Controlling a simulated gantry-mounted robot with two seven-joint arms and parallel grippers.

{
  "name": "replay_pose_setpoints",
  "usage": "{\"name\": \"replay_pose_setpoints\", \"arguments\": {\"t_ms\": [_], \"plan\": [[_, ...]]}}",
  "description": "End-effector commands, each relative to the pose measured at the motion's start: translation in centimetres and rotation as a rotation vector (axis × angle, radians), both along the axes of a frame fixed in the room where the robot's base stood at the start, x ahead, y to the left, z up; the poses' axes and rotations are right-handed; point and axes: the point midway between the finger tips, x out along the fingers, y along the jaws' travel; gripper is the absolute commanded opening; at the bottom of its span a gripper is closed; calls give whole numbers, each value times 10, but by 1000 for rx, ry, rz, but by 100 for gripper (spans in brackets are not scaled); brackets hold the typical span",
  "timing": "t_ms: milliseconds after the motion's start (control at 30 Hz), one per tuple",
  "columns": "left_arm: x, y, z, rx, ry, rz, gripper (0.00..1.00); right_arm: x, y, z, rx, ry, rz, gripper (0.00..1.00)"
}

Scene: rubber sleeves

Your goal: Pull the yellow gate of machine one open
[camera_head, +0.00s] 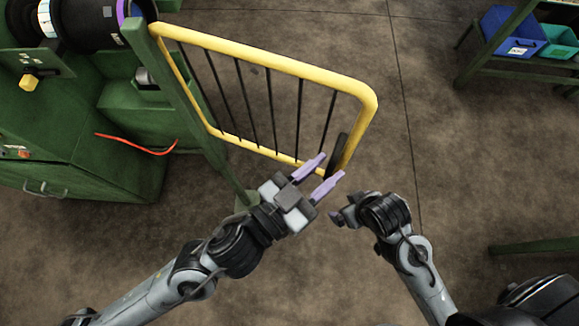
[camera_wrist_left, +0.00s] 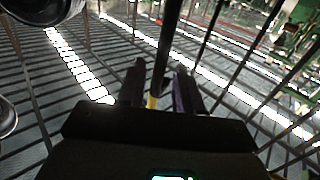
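The yellow gate (camera_head: 262,58) is a yellow tube frame with thin dark bars. It joins a green post (camera_head: 180,100) of the machine (camera_head: 60,125) at its left and reaches out over the floor to the right. A black handle (camera_head: 337,148) sits by its free lower right corner. My left gripper (camera_head: 331,165) is at this handle, its two lilac fingers apart. In the left wrist view a dark bar stands between the open fingers (camera_wrist_left: 160,85), with gaps at both sides and some yellow below it. My right gripper (camera_head: 338,217) is beside it, away from the gate; its fingers are mostly hidden.
An orange-red cable (camera_head: 137,146) hangs at the machine's front. A green shelf at the upper right holds a blue bin (camera_head: 513,32) and a teal bin (camera_head: 558,42). The brown floor (camera_head: 440,160) right of the gate is clear.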

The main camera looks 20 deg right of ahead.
Motion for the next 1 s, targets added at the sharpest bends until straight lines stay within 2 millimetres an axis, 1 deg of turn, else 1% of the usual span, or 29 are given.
{"name": "replay_pose_setpoints", "arguments": {"t_ms": [33,100,300,500,700,1000], "plan": [[-3,9,0,2,2,1,35,0,0,3,1,-1,-1,100],[-7,20,0,3,1,2,35,0,1,5,2,-1,-2,100],[-20,50,0,2,0,1,35,0,1,9,4,-1,-3,100],[-27,69,1,1,2,1,35,0,1,14,5,-1,-3,100],[-31,77,1,-1,0,0,35,0,1,16,4,-1,-3,100],[-31,77,1,-1,-2,0,35,0,0,15,-1,-1,1,100]]}}
